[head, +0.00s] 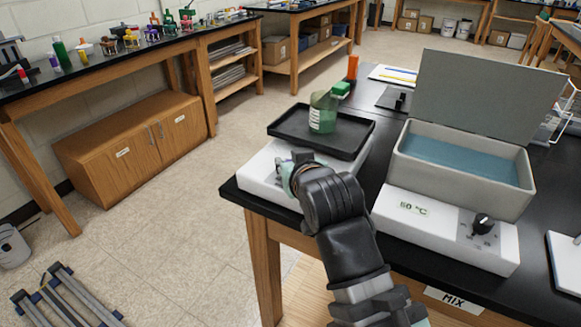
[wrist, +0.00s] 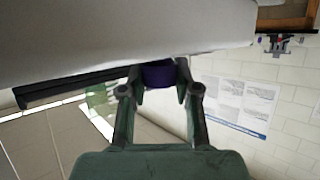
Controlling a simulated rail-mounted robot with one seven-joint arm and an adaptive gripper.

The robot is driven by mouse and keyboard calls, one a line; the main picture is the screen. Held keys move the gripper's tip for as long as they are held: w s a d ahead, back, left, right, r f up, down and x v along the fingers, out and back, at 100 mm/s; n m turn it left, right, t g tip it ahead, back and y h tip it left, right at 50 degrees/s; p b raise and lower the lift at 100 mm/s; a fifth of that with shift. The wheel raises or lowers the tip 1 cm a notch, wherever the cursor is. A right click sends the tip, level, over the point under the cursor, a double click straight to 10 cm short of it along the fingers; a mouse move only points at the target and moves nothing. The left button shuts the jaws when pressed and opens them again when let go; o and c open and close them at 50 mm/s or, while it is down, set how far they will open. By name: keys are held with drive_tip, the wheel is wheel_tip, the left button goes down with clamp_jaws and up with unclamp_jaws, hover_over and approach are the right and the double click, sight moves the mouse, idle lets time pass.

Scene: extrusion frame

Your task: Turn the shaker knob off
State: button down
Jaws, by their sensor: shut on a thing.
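The shaker (head: 256,181) is a white box with a black tray (head: 285,121) on top, at the front left of the black bench. A green translucent bottle (head: 322,118) with a green cap stands upright on the tray. My gripper (head: 288,172) is at the shaker's front face, and my arm hides part of that face. In the wrist view, my gripper (wrist: 160,78) has its two fingers on either side of a dark purple knob (wrist: 158,74) and is shut on it. The shaker's pale body (wrist: 110,35) fills the top. The knob's pointer and markings are hidden.
A white water bath (head: 445,225) with a "60 °C" display, a black knob (head: 483,223) and a raised grey lid (head: 480,95) stands just right of my arm. Free floor (head: 170,220) lies left of the bench.

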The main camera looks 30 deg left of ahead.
idle(0.5)
drive_tip(key=c, duration=0.8)
unclamp_jaws()
wheel_tip(320, 180, up, 10)
drive_tip(key=shift+a, duration=0.1)
